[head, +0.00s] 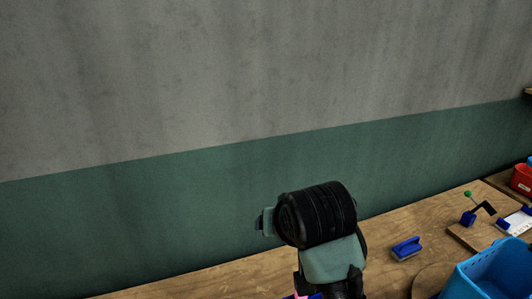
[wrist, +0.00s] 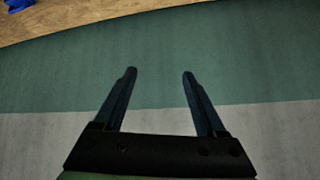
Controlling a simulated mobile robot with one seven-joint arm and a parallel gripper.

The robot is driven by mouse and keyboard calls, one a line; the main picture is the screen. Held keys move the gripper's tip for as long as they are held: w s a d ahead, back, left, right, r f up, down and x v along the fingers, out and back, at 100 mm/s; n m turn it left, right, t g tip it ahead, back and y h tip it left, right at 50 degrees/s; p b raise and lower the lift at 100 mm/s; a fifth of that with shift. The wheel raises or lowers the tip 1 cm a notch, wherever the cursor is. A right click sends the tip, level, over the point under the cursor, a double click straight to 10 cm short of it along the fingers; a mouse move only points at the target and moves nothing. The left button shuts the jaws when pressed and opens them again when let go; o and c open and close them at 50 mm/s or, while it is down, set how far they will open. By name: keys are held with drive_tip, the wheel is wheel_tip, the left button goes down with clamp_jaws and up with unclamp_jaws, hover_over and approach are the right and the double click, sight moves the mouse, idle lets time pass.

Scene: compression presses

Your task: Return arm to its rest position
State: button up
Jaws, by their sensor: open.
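My gripper (wrist: 160,72) shows in the wrist view with its two dark fingers spread wide apart and nothing between them. In the head view my arm is raised in front of the wall at the lower middle, above the wooden table (head: 205,285). There the gripper is mostly hidden behind the thick black wrist part.
A blue brush-like block (head: 406,248) lies on the table right of my arm. The wall (head: 150,215) runs behind the table.

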drive_tip(key=a+r+n+t+y+b, duration=0.1)
drive_tip(key=a+r+t, duration=0.3)
drive_tip(key=r, duration=0.5)
drive_tip(key=a+r+t+y+b, duration=0.1)
drive_tip(key=a+r+t, duration=0.3)
drive_tip(key=r, duration=0.5)
drive_tip(key=s+d+r+t+h+b, duration=0.1)
drive_tip(key=s+d+r+t, duration=0.1)
drive_tip(key=s+r+t, duration=0.3)
drive_tip(key=s+d+r+m+t+h+b, duration=0.1)
drive_tip(key=s+d+r+t+h, duration=0.1)
drive_tip(key=s+r+t, duration=0.4)
drive_tip(key=s+d+r, duration=0.1)
drive_tip(key=s+r, duration=0.3)
drive_tip(key=s, duration=0.2)
drive_tip(key=shift+d+r+m, duration=0.15)
drive_tip(key=shift+r+m, duration=0.15)
drive_tip(key=shift+r, duration=0.05)
